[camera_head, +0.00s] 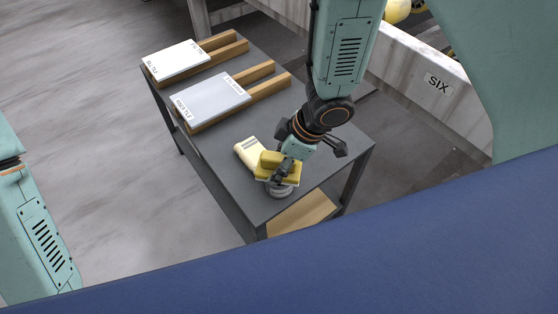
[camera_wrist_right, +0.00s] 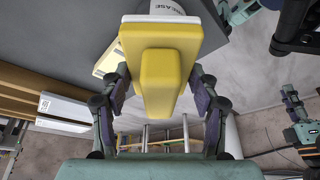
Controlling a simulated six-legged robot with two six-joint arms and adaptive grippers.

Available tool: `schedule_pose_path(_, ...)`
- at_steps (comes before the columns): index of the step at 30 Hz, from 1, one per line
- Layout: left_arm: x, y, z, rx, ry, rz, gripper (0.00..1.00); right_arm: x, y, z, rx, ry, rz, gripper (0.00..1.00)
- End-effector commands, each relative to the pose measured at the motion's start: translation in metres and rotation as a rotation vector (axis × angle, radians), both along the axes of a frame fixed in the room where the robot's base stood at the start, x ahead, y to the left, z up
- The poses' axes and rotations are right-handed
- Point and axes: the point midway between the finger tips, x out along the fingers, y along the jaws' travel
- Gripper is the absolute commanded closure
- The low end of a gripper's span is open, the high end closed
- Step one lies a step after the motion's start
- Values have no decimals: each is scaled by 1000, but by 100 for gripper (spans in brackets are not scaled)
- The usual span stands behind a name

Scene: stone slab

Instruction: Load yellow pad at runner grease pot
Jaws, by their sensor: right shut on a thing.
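My right gripper (camera_head: 284,171) is shut on the yellow pad (camera_head: 266,163), a block with a raised grip, with a finger on each side. The right wrist view shows the pad (camera_wrist_right: 187,45) with a white layer along its far edge. The grease pot (camera_head: 281,191), a low grey round pot, is on the table just below the pad and is partly hidden. In the right wrist view, its pale side (camera_wrist_right: 178,8) with the lettering "GREASE" shows past the pad. I cannot tell whether pad and pot touch. My left gripper is outside the head view; only its arm shows.
Two white boards (camera_head: 176,59) (camera_head: 211,97) rest on wooden runners (camera_head: 262,86) farther back. A grey beam marked "SIX" (camera_head: 437,83) runs behind at right. The table's middle is clear.

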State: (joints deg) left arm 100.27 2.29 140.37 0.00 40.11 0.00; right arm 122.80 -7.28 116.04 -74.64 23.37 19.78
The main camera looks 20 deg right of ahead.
Motion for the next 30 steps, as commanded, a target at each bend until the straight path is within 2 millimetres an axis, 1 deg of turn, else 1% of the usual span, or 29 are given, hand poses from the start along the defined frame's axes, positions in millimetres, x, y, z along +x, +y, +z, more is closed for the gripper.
schedule_pose_path(24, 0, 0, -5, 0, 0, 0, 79, 0, 0, -9, 0, 0, 0, 64)
schedule_pose_path(30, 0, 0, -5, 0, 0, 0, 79, 0, 0, -8, 0, 0, 0, 64)
